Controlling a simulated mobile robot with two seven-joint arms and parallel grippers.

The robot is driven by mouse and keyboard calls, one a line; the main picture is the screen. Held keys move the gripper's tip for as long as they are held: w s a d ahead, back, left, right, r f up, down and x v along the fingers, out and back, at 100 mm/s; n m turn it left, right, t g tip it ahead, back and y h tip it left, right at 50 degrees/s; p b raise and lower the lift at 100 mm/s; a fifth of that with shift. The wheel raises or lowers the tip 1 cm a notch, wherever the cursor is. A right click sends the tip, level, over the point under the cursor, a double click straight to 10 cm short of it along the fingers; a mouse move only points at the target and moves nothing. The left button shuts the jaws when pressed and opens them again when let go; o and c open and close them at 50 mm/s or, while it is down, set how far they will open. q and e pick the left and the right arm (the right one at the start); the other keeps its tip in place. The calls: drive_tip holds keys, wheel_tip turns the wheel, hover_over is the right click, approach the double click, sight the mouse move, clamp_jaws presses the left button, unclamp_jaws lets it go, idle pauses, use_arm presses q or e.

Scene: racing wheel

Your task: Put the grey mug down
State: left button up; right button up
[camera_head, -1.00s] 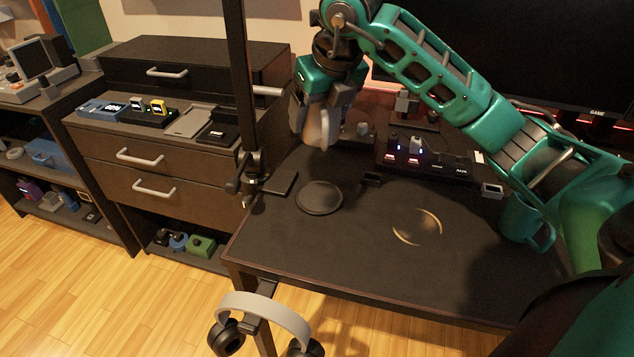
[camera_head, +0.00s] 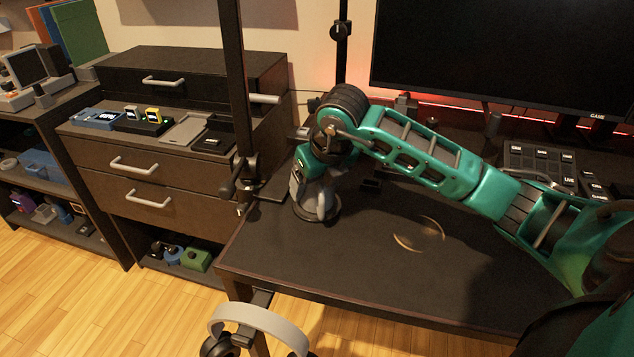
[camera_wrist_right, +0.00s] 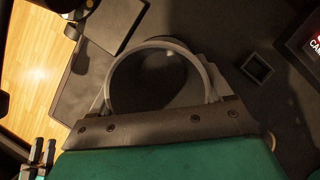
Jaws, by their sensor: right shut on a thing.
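The grey mug (camera_head: 325,202) is low over the round dark coaster (camera_head: 336,213) near the desk's left edge. In the head view it looks upright, partly hidden by my right gripper (camera_head: 311,193). The gripper points down and is shut on the mug. In the right wrist view, the mug's round rim (camera_wrist_right: 160,43) shows from above, between the fingers (camera_wrist_right: 160,95). I cannot tell whether the mug's base touches the coaster. My left gripper is not in view.
The desk (camera_head: 360,270) has clear room in front of the coaster. A dark upright post (camera_head: 236,90) stands left of my gripper. A small square open box (camera_wrist_right: 257,68) lies near the mug. A monitor (camera_head: 500,60) stands at the back, and headphones (camera_head: 262,320) hang at the front edge.

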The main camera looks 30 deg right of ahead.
drive_tip(key=o, duration=0.8)
drive_tip(key=shift+f, duration=0.15)
drive_tip(key=o, duration=0.4)
drive_tip(key=shift+r, duration=0.55)
drive_tip(key=p+v, duration=0.2)
drive_tip(key=v, duration=0.9)
drive_tip(key=shift+s+r, duration=0.15)
drive_tip(key=shift+r, duration=0.05)
